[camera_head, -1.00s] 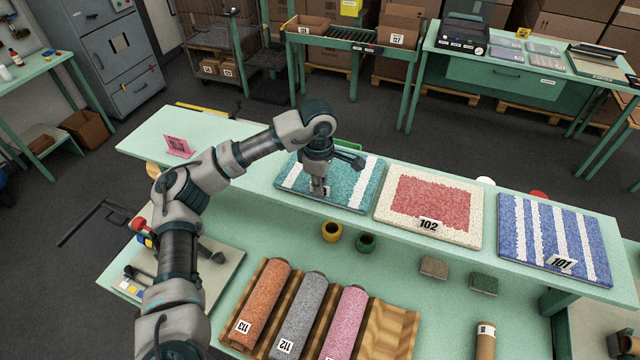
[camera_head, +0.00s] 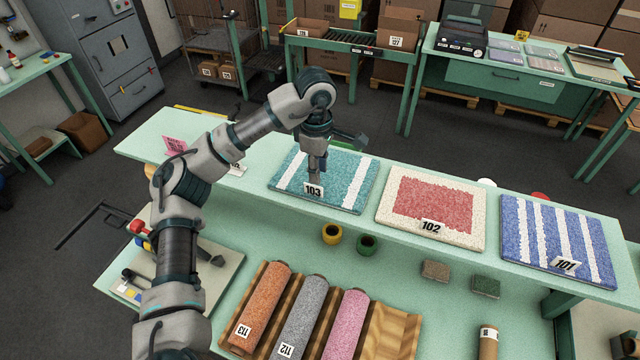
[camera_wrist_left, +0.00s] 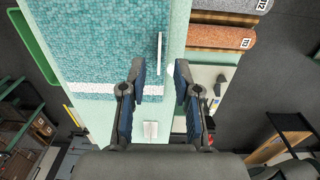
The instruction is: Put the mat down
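The teal mat with white stripes (camera_head: 345,180), tagged 103, lies flat on the raised green shelf at the left end of a row of mats. My left gripper (camera_head: 317,172) is over the mat's front edge, just behind its tag. In the left wrist view the teal mat (camera_wrist_left: 100,45) fills the upper left, and its tag (camera_wrist_left: 159,50) is seen nearly edge-on. There the left gripper (camera_wrist_left: 160,75) is open, with its two fingers apart and nothing between them. The right gripper does not show.
A red and cream mat (camera_head: 430,207), tagged 102, and a blue striped mat (camera_head: 555,240), tagged 101, lie to the right. Below are several yarn rolls in a wooden rack (camera_head: 388,335). A pink sign (camera_head: 175,145) stands at the shelf's left end.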

